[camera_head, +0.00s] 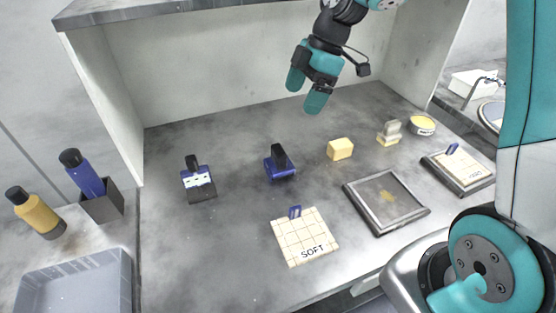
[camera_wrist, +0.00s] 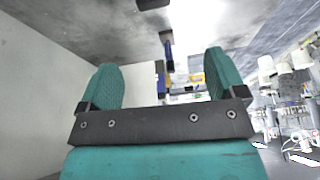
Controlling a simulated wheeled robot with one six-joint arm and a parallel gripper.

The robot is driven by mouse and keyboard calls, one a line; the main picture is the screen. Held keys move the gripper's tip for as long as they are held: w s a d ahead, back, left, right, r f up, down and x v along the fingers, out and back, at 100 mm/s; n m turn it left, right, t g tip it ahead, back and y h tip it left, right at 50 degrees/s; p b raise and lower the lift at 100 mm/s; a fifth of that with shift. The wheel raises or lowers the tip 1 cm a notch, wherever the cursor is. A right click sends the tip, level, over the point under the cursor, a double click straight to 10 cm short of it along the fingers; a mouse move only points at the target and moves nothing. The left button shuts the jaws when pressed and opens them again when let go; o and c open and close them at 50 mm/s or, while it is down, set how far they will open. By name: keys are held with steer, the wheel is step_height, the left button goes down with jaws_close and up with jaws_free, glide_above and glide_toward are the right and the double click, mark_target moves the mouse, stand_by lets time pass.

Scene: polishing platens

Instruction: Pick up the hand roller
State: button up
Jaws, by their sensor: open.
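A blue tool with a black upright handle (camera_head: 280,165) stands on the grey bench; it looks like the hand roller, though its roller part is not clear. A second black-handled tool, blue, white and black (camera_head: 198,183), stands to its left. My gripper (camera_head: 306,90) hangs in the air over the back of the bench, apart from both tools, with its teal fingers spread and empty. In the wrist view the open fingers (camera_wrist: 163,68) frame a distant black-and-blue item (camera_wrist: 168,50), which I cannot identify surely.
A yellow block (camera_head: 340,149), a grey-and-cream block (camera_head: 389,132) and a round tin (camera_head: 422,126) sit right. A cream SOFT pad (camera_head: 303,237), a dark framed plate (camera_head: 386,203) and a pad on a plate (camera_head: 459,171) lie in front. Bottles and a grey tray (camera_head: 75,283) stand left.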

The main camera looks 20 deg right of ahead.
mark_target(279, 149)
steer(key=x, duration=0.4)
steer(key=p+x, duration=0.1)
steer(key=x, duration=0.3)
steer(key=p+x, duration=0.1)
steer(key=x, duration=0.3)
steer(key=shift+w+d+f, duration=0.15)
steer(key=shift+w+f, duration=0.15)
steer(key=shift+p+x, duration=1.15)
steer(key=shift+x, duration=1.45)
steer(key=shift+w+d, duration=0.15)
steer(key=shift+w, duration=0.05)
steer(key=c, duration=1.2)
step_height(279, 149, up, 20)
steer(key=b, duration=0.3)
